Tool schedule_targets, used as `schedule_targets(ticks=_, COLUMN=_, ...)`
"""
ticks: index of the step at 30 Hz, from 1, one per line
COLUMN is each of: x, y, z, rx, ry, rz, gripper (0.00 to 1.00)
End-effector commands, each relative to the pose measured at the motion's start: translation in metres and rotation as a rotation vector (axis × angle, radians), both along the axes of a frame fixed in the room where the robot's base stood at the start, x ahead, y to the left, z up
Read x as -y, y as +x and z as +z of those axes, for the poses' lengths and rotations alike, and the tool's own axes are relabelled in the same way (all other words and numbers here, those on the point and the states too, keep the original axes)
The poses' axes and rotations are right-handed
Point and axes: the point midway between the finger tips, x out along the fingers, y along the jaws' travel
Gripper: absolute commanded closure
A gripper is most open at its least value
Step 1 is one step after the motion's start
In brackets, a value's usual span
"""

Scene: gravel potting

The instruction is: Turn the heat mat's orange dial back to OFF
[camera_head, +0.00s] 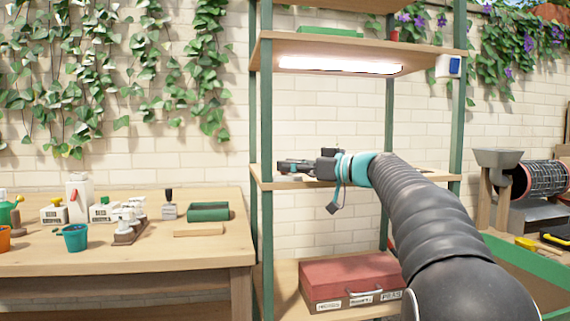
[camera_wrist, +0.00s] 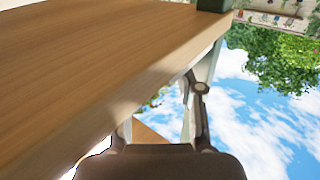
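My gripper (camera_head: 287,167) points left at the level of the middle shelf (camera_head: 262,184) of the green-posted rack in the head view. My arm and wrist hide much of that shelf. I cannot make out a heat mat or an orange dial in either view. In the wrist view a wooden board (camera_wrist: 90,65) fills the upper left, close to my gripper (camera_wrist: 168,112). I see nothing held, and the finger gap cannot be judged.
A lit lamp (camera_head: 340,66) hangs under the upper shelf, with a white-and-blue switch box (camera_head: 449,66) at its right. A red case (camera_head: 350,282) lies on the lower shelf. The potting bench (camera_head: 120,266) with pots and bottles stands left. A green rack post (camera_head: 266,110) rises near my gripper.

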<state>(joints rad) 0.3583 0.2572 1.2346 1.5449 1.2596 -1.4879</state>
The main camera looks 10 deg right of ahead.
Motion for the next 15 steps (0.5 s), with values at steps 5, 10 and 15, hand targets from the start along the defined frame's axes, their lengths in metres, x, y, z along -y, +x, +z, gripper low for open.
schedule_targets(ticks=5, x=-0.0115, y=0.0085, z=0.0006, rx=0.000, ry=0.000, rz=0.001, gripper=0.63)
schedule_targets(ticks=10, x=-0.0133, y=0.0106, z=0.0001, rx=0.000, ry=0.000, rz=-0.001, gripper=0.63)
schedule_targets(ticks=15, x=-0.0132, y=0.0104, z=0.0001, rx=0.000, ry=0.000, rz=-0.001, gripper=0.63)
